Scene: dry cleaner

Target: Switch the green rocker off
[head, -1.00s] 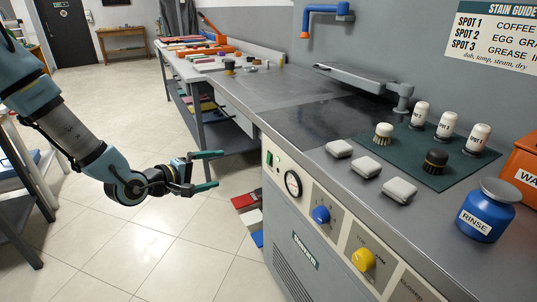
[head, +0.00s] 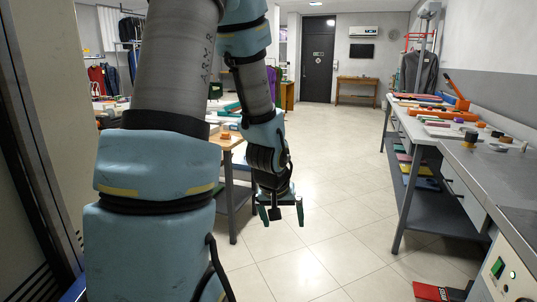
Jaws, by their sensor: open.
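The green rocker (head: 498,267) is at the lower right of the head view, on the pale front panel of the steel cabinet (head: 505,190). It is small, and I cannot tell which way it is tipped. My gripper (head: 281,216) hangs near the middle of the view with its green-tipped fingers pointing down. It is open and empty, over the tiled floor, well to the left of the rocker and apart from it.
A workbench (head: 420,135) with tools and folded cloths stands at the right. A wooden-topped table (head: 228,140) is behind my arm. Red items (head: 438,291) lie on the floor beside the cabinet. Open tiled floor (head: 330,200) lies between the benches.

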